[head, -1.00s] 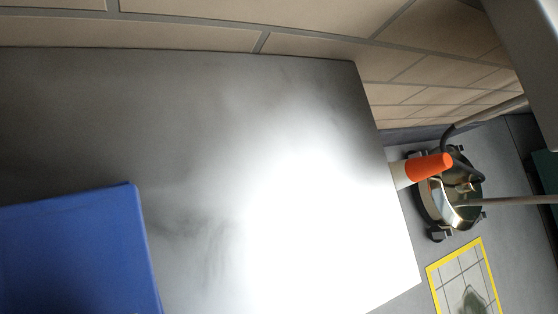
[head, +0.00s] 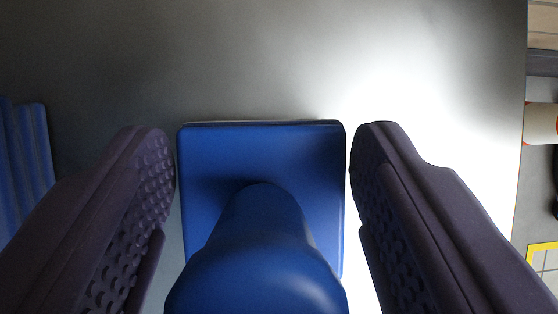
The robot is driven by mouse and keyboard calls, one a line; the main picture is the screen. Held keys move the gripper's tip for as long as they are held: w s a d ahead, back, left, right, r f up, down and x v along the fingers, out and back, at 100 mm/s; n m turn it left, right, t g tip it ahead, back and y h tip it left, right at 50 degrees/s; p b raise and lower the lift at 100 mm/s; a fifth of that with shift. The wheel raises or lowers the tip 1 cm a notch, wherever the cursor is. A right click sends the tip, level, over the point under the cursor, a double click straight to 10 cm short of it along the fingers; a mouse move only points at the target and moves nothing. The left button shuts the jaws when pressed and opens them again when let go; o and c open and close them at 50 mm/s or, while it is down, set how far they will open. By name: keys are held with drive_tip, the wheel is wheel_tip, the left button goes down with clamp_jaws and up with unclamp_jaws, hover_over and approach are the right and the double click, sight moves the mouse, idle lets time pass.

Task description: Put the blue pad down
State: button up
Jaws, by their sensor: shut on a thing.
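The blue pad (head: 262,155) is a flat, roughly square blue plate with a thick rounded blue handle (head: 258,260) rising toward the camera. It is in the middle of the head view, over a grey, brightly lit surface (head: 270,60). My gripper (head: 262,135) has its two dark, studded fingers on either side of the pad and is shut on it. The exact contact between the fingers and the pad is hard to see. I cannot tell whether the pad's underside touches the grey surface.
A blue ribbed object (head: 25,160) stands at the left edge. At the right, past the edge of the grey surface, are a pale cylinder (head: 541,122) with a little orange and a yellow-framed floor patch (head: 540,262). The surface beyond the pad is clear.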

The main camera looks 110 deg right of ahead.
drive_tip(key=o, duration=0.9)
drive_tip(key=p+v, duration=0.5)
drive_tip(key=v, duration=0.7)
drive_tip(key=shift+r, duration=0.1)
